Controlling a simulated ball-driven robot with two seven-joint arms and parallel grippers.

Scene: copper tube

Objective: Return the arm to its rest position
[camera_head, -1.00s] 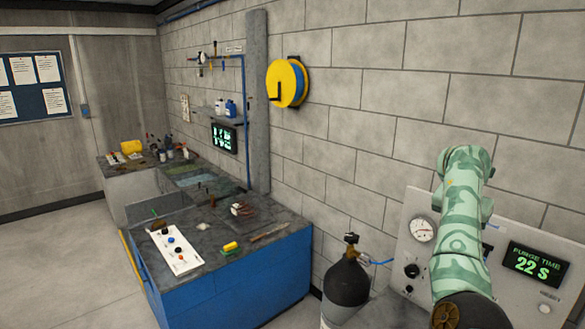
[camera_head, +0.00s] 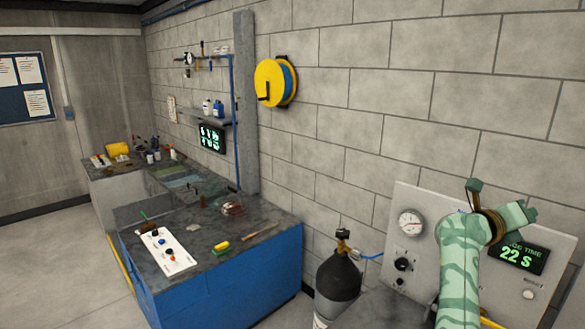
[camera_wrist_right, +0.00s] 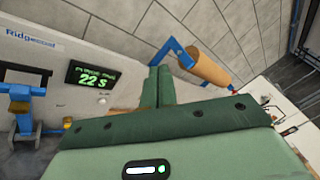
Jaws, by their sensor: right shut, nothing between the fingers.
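My right arm (camera_head: 462,270) rises from the lower right of the head view, in light green camouflage with a brown ring near its wrist. My left gripper is out of view.
A purge time display (camera_head: 524,256) reading 22 S is partly hidden behind my wrist. A dark gas cylinder (camera_head: 338,277) stands left of the panel. A blue bench (camera_head: 235,285) with small tools is farther left.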

